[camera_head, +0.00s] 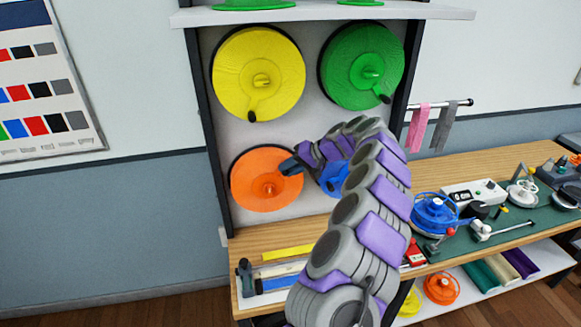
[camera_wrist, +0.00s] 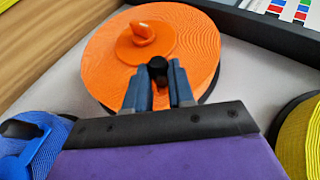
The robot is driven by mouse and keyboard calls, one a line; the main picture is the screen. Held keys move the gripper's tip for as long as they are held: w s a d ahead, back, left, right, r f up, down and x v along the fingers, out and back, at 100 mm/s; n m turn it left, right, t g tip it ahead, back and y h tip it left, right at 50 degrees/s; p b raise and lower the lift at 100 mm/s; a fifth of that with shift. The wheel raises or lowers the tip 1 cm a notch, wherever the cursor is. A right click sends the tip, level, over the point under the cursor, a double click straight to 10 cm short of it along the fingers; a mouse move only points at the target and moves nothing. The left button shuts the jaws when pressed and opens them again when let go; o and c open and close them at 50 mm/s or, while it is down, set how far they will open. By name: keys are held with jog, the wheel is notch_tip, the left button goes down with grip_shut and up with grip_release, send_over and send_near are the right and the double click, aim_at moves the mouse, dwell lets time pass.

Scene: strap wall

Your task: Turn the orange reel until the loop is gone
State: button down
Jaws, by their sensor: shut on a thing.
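The orange reel (camera_head: 258,170) is mounted at the lower left of the wall panel and also fills the upper middle of the wrist view (camera_wrist: 110,70). It has a raised orange hub (camera_wrist: 146,42). My gripper (camera_head: 292,165) is at the reel's right edge in the head view. In the wrist view its fingers (camera_wrist: 159,88) are shut on the black crank knob (camera_wrist: 157,66) over the reel's face. The crank arm is mostly hidden by the knob and fingers. I see no strap loop standing off the orange reel in either view.
Yellow (camera_head: 262,68) and green (camera_head: 362,66) reels hang above. A blue reel (camera_head: 333,178), partly behind my arm, is to the right and shows in the wrist view (camera_wrist: 38,140). Below, the wooden bench (camera_head: 240,243) holds strips and tools.

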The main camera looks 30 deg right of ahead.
jog(key=shift+a+f, duration=0.35)
jog(key=shift+a, duration=0.35)
jog(key=c, duration=1.3)
grip_release()
jog(key=shift+a, duration=0.15)
jog(key=shift+c, duration=0.2)
jog(key=shift+o, duration=0.9)
jog(key=shift+w+a, duration=0.15)
jog(key=shift+w, duration=0.1)
jog(key=shift+o, duration=0.6)
jog(key=shift+a, duration=0.1)
jog(key=shift+o, duration=0.4)
jog(key=shift+r, duration=0.2)
jog(key=shift+s+d+r, duration=0.1)
jog(key=shift+d, duration=0.65)
jog(key=a+p+v, duration=0.1)
jog(key=p+v, duration=0.1)
jog(key=v, duration=1.4)
jog(key=shift+s+d+r, duration=0.15)
jog(key=shift+s+r, duration=0.05)
jog(key=shift+r, duration=0.3)
